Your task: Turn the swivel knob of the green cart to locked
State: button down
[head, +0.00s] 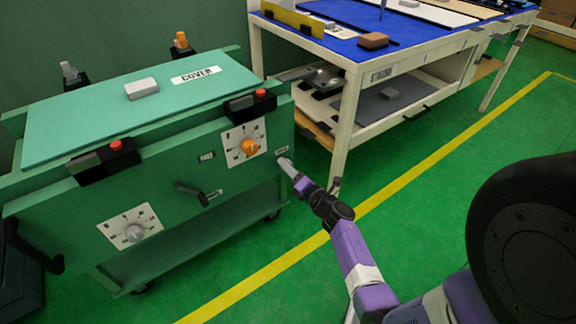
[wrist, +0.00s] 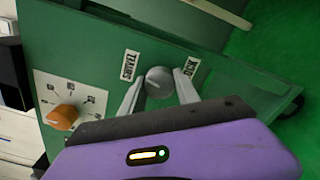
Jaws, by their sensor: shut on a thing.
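The green cart (head: 190,125) stands at the left in the head view, its front panel facing me. In the wrist view a round grey knob (wrist: 158,82) on the green panel sits between my gripper's two pale fingers (wrist: 158,88), which are shut on it. Which way the knob points is not clear.
The panel also has an orange dial (head: 249,147), a grey dial (head: 134,232) and a dark lever handle (head: 190,193). Red buttons (head: 261,93) sit on black boxes along the top edge.

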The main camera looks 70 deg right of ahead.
jog(key=m+p, duration=0.2)
jog(key=m, duration=0.1)
jog(key=shift+r+m, duration=0.1)
jog(key=shift+m, duration=0.3)
jog(key=m+p, duration=0.2)
jog(key=m, duration=0.2)
jog(key=shift+m, duration=0.3)
jog(key=m+p, duration=0.1)
jog(key=m, duration=0.2)
jog(key=shift+m+p, duration=0.65)
jog(key=shift+m, duration=1.35)
jog(key=c, duration=0.9)
grip_release()
jog(key=shift+s, duration=0.1)
